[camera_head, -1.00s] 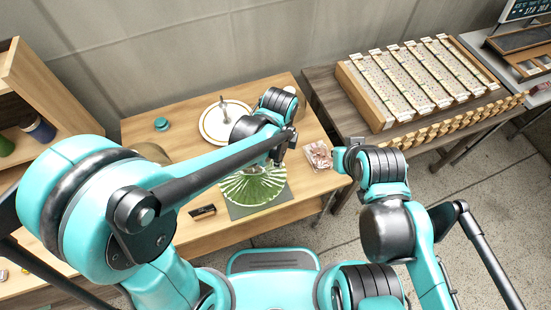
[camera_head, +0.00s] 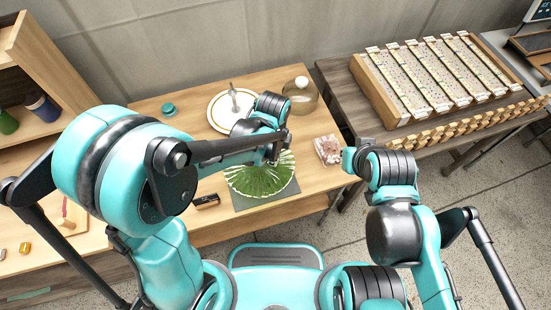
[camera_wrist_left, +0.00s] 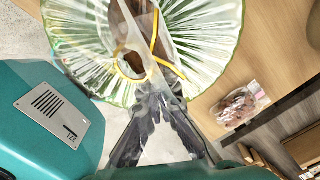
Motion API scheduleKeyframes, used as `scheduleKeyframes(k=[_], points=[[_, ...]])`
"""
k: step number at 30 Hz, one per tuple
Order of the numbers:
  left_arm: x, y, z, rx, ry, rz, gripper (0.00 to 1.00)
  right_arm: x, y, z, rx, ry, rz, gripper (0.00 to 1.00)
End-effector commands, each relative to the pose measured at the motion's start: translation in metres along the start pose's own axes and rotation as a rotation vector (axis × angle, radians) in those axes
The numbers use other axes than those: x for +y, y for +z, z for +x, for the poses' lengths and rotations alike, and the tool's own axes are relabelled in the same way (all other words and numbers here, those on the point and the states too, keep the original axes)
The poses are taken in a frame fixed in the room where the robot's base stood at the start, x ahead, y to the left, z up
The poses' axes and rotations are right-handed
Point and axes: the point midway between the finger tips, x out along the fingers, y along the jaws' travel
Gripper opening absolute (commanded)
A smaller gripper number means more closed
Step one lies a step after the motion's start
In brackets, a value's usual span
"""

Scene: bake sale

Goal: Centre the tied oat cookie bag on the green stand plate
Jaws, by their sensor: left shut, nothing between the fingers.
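The green stand plate (camera_head: 283,183), a ribbed glass dish, sits on a grey mat on the table. It also shows in the left wrist view (camera_wrist_left: 208,50). In that view a clear bag with brown contents and a yellow tie (camera_wrist_left: 154,35) lies over the plate; its exact centring cannot be told. My left gripper (camera_wrist_left: 160,92) is shut and empty, its fingertips at the bag's near side by the plate rim; contact is unclear. In the head view the left gripper (camera_head: 273,158) is over the plate's far side, and the bag is not distinguishable.
A clear bag of reddish-brown pieces (camera_head: 328,150) lies right of the plate. Behind stand a white gold-rimmed plate (camera_head: 217,121) and a glass dome (camera_head: 301,98). A small dark object (camera_head: 206,201) lies left of the mat (camera_head: 245,203). A slatted rack (camera_head: 385,98) stands on the right table.

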Motion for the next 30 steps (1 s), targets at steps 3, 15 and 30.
scheduleKeyframes(k=[3, 15, 30], points=[[0.000, 0.004, 0.000, 0.000, 0.000, -0.002, 0.00, 0.000, 0.000, 0.000, 0.000, 0.000, 0.000, 0.00], [0.000, 0.056, 0.000, 0.000, 0.000, -0.001, 0.00, 0.000, 0.001, 0.001, 0.000, 0.000, 0.000, 0.00], [-0.003, 0.043, 0.001, 0.000, 0.000, 0.000, 0.00, 0.000, 0.002, 0.003, 0.000, 0.000, 0.000, 0.00]])
